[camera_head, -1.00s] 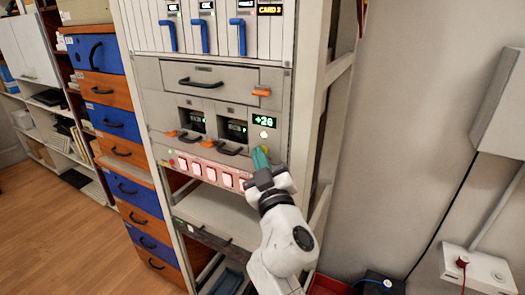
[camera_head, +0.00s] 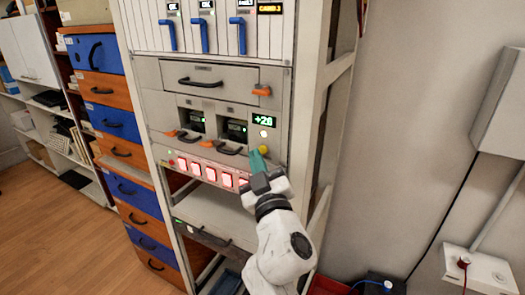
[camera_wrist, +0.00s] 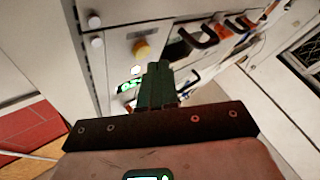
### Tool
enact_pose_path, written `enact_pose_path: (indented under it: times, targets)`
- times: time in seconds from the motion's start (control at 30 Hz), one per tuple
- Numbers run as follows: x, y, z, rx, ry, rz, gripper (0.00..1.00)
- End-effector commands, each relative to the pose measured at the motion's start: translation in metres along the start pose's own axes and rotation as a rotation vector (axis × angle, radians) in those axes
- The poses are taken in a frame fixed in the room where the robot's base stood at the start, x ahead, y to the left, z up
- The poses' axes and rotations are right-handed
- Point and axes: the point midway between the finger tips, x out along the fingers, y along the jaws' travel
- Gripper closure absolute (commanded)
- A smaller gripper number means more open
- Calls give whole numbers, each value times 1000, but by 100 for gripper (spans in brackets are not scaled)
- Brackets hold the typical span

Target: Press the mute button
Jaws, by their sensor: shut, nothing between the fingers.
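No label reading mute is legible, so I cannot tell which button it is. On the rack panel, a yellow round button (camera_head: 263,149) sits below a small pale lit button (camera_head: 263,134) and a green-lit display (camera_head: 263,120). In the wrist view the yellow button (camera_wrist: 141,48) and the white lit button (camera_wrist: 136,70) show just beyond the fingers. My gripper (camera_head: 257,157) is shut and empty, its green fingertips just below and left of the yellow button in the head view. In the wrist view the shut fingers (camera_wrist: 158,80) hide part of the panel. I cannot tell whether they touch it.
A row of lit red-and-white buttons (camera_head: 211,174) runs left of my gripper. Dark handles (camera_head: 229,150) and an orange latch (camera_head: 262,90) stick out of the rack. An open shelf (camera_head: 215,212) lies below.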

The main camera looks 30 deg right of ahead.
Motion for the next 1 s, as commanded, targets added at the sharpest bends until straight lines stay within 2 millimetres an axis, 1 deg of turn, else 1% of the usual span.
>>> enact_pose_path:
  times: [0.17, 0.63, 1.0]
  targets:
    - [-4, -4, -2, 1, 1, -1, 100]
    - [-32, -24, -22, 1, 1, -1, 100]
    - [-35, -26, -26, 1, 1, 0, 100]
